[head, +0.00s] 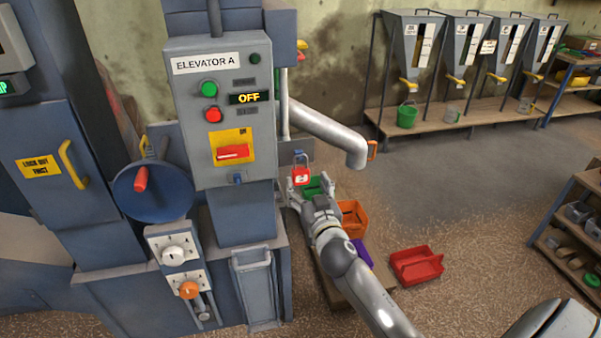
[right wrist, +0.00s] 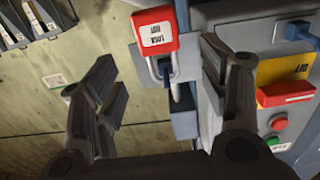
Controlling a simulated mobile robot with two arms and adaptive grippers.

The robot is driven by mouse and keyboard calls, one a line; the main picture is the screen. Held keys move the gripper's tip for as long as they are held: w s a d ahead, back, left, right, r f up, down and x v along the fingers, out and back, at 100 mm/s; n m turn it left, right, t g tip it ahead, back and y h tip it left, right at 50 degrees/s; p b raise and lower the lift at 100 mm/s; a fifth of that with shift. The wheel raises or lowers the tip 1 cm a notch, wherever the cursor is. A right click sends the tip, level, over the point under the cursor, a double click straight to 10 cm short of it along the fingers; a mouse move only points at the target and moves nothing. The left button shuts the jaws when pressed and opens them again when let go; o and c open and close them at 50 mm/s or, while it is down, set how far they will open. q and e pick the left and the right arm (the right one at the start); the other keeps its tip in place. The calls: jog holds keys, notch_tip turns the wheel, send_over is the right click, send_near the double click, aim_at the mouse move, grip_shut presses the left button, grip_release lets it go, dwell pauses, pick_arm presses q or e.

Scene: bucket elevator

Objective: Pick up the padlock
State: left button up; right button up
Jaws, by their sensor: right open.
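The padlock has a red body with a white label and a pale shackle. In the head view the padlock (head: 301,175) hangs at a small grey bracket on the right side of the control box. My right gripper (head: 311,188) is just below it and open. In the right wrist view the padlock (right wrist: 155,32) shows between and beyond the open fingers (right wrist: 160,72), nearer the right finger. Its shackle is at a grey bracket (right wrist: 184,118). I cannot tell whether a finger touches it. My left gripper is not in view.
The control box (head: 220,115) reading ELEVATOR A and OFF stands close to the left of the gripper. A grey pipe (head: 325,130) slants down behind it. Orange (head: 352,215) and red (head: 417,265) bins are to the right. Open floor lies at the right (head: 450,190).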

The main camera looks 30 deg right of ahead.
aim_at(302, 172)
jog(key=shift+x, duration=0.85)
jog(key=shift+w+d+r, duration=0.1)
jog(key=shift+w, duration=0.3)
jog(key=shift+p+x, duration=0.85)
jog(key=shift+x, duration=1.4)
jog(key=c, duration=1.1)
jog(key=shift+c, duration=0.3)
